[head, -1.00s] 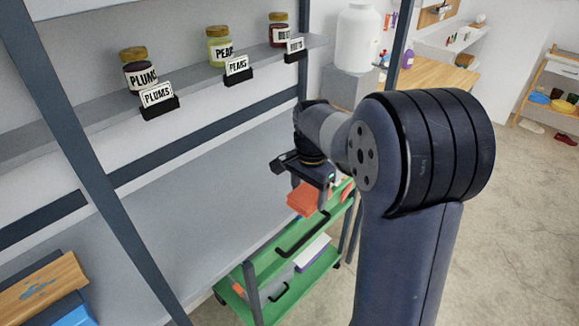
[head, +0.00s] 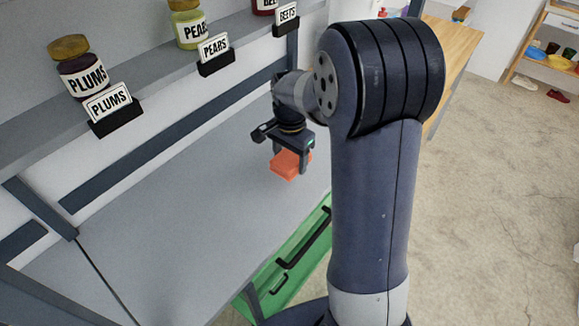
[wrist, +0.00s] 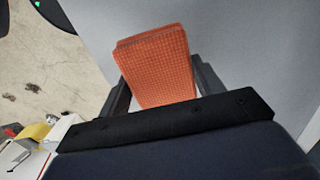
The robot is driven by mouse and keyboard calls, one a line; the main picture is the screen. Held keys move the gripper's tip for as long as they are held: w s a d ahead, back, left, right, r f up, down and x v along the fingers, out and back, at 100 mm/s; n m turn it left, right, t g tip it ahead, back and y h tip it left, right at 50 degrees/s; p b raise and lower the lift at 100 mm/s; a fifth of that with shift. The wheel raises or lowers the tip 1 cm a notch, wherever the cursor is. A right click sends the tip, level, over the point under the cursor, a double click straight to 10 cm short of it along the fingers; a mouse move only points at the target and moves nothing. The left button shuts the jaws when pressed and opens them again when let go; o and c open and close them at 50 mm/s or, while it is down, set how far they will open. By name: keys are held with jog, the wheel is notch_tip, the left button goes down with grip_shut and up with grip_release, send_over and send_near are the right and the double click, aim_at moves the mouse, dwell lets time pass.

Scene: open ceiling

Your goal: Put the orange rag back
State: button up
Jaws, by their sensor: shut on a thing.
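The orange rag (head: 288,165) is a folded, waffle-textured block. My gripper (head: 290,150) is shut on it and holds it over the right part of the grey shelf board (head: 190,215). In the wrist view the rag (wrist: 155,65) sits between the two dark fingers of my gripper (wrist: 160,85). I cannot tell exactly how high the rag is above the board.
On the upper shelf stand jars of plums (head: 80,70), pears (head: 188,25) and beets, partly cut off, each with a label card. A green cart (head: 300,250) stands below the board's right front edge. A wooden counter (head: 450,60) is behind. The grey board is largely bare.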

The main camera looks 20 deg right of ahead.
aim_at(290, 157)
jog(key=shift+f, duration=2.2)
jog(key=o, duration=1)
jog(key=shift+f, duration=0.1)
jog(key=shift+c, duration=0.2)
notch_tip(290, 157, up, 12)
jog(key=shift+r, duration=0.15)
